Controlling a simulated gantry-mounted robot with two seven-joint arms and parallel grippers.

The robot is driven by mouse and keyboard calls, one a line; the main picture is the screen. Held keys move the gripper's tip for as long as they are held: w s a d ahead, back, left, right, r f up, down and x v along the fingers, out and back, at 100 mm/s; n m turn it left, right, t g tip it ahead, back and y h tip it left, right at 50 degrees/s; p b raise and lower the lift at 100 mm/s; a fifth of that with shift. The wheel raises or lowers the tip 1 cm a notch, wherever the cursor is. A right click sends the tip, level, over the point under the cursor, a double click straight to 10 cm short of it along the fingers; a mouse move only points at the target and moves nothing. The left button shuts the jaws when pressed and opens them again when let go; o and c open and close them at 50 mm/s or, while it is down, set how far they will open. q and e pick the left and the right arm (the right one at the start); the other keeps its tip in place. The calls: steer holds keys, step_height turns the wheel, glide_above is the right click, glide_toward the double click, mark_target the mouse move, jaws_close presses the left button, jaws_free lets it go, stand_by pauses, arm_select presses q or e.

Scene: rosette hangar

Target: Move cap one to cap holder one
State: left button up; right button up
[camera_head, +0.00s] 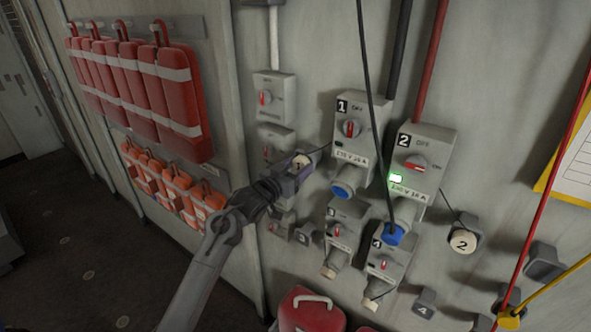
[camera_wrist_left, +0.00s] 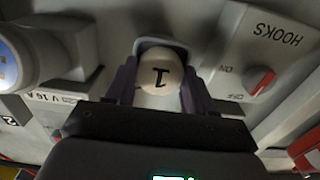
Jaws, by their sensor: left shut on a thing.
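Cap one (camera_head: 300,161) is a round white cap marked "1", tied by a thin dark cord towards socket box 1. My left gripper (camera_head: 299,171) is shut on it, in front of the wall left of box 1. In the left wrist view, cap one (camera_wrist_left: 160,78) sits between the dark fingers, its number upside down. A grey rounded piece, apparently cap holder one (camera_wrist_left: 158,44), shows right behind the cap. I cannot tell whether the cap is seated in it. My right gripper is not in view.
Socket box 1 (camera_head: 359,132) and socket box 2 (camera_head: 421,165) stand right of the gripper, with a black cable at box 2. Cap two (camera_head: 463,241) sits on its holder. Small switch boxes (camera_head: 273,98) are near the gripper. Red bags (camera_head: 180,95) hang at left.

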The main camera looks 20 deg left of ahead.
arm_select(q)
steer(key=o, duration=1.5)
steer(key=shift+c, duration=0.2)
